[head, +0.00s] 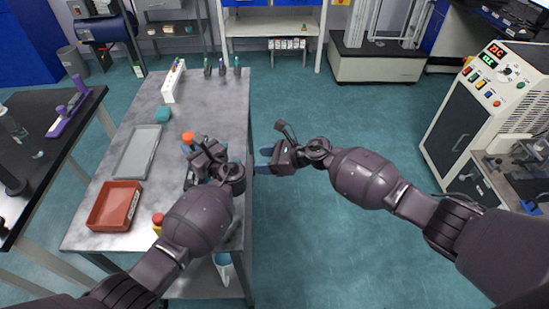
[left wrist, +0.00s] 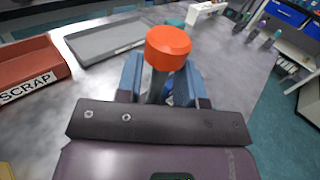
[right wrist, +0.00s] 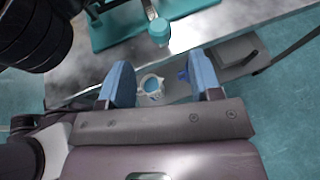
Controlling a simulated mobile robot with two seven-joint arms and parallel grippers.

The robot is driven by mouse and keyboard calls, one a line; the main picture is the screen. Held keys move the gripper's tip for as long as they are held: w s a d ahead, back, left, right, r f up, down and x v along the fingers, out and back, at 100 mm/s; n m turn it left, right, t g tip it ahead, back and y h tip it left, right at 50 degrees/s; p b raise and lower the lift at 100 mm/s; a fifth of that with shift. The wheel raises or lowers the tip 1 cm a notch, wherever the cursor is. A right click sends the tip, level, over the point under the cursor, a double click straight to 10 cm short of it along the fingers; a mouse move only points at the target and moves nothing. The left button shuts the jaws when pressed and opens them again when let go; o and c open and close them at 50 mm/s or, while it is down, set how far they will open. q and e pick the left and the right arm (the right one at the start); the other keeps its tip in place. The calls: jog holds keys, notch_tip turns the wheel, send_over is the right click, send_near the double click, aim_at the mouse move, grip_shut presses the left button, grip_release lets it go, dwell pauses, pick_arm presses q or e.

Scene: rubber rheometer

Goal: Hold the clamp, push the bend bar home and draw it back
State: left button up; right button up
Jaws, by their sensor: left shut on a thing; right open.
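An orange-red knob on a dark post (left wrist: 168,48), apparently the clamp, stands upright between my left gripper's blue fingers. My left gripper (head: 192,147) is shut on that post just below the knob; the knob also shows in the head view (head: 188,136). In the right wrist view, a teal fixture (right wrist: 112,32) sits at the table edge. A teal knob on a short metal bar (right wrist: 160,31), likely the bend bar, points toward my right gripper. My right gripper (head: 263,160) is open and empty, beyond the table's right edge, apart from the knob. My left arm hides most of the fixture in the head view.
On the table are a red scrap tray (head: 113,208), a grey tray (head: 136,152), a white rack (head: 173,82) and a small teal block (head: 163,115). A red button (head: 158,219) stands near my left arm. A mug (right wrist: 151,85) is on the lower shelf. Open floor lies right.

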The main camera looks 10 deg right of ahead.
jog(key=shift+v, duration=1.6)
pick_arm(q)
jog(key=o, duration=1.2)
jog(key=shift+s, duration=0.1)
